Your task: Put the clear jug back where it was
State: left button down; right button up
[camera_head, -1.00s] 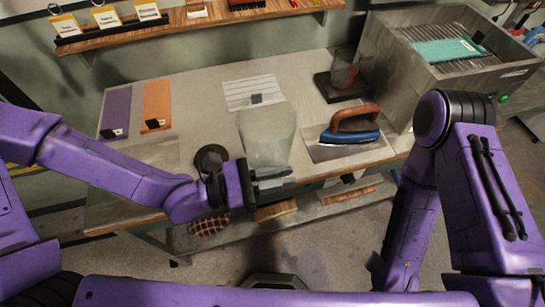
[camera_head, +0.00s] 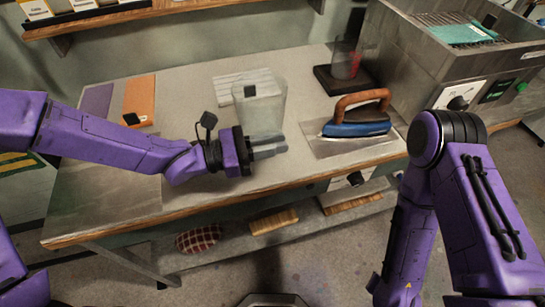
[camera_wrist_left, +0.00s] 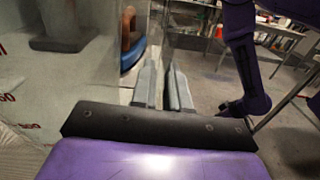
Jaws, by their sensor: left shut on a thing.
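The clear jug (camera_head: 260,108) is upright over the middle of the worktable, in front of a striped sheet. In the left wrist view its see-through wall with red markings (camera_wrist_left: 60,75) fills the left side. My left gripper (camera_head: 270,147) is at the jug's near side, its fingers (camera_wrist_left: 163,88) close together and shut on the jug. The exact part gripped is hard to make out. The jug's base is partly hidden by the gripper, so I cannot tell whether it touches the table.
An iron (camera_head: 356,116) with a wooden handle stands just right of the jug. Behind it a clear vessel with red inside (camera_head: 346,62) stands on a dark base. A grey metal unit (camera_head: 400,60) is at right. Orange (camera_head: 139,98) and purple strips lie at left. The front left tabletop is clear.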

pick_arm(q)
jog(key=f+b, duration=0.1)
jog(key=f, duration=0.1)
jog(key=f+b, duration=0.1)
jog(key=f, duration=0.1)
jog(key=shift+w+b, duration=0.25)
jog(key=shift+b, duration=0.1)
jog(key=shift+w+r, duration=0.1)
jog(key=shift+r, duration=0.05)
jog(key=c, duration=1.1)
grip_release()
jog(key=shift+r+p, duration=0.15)
jog(key=shift+p, duration=0.15)
jog(key=v, duration=1.1)
jog(key=shift+a, duration=0.55)
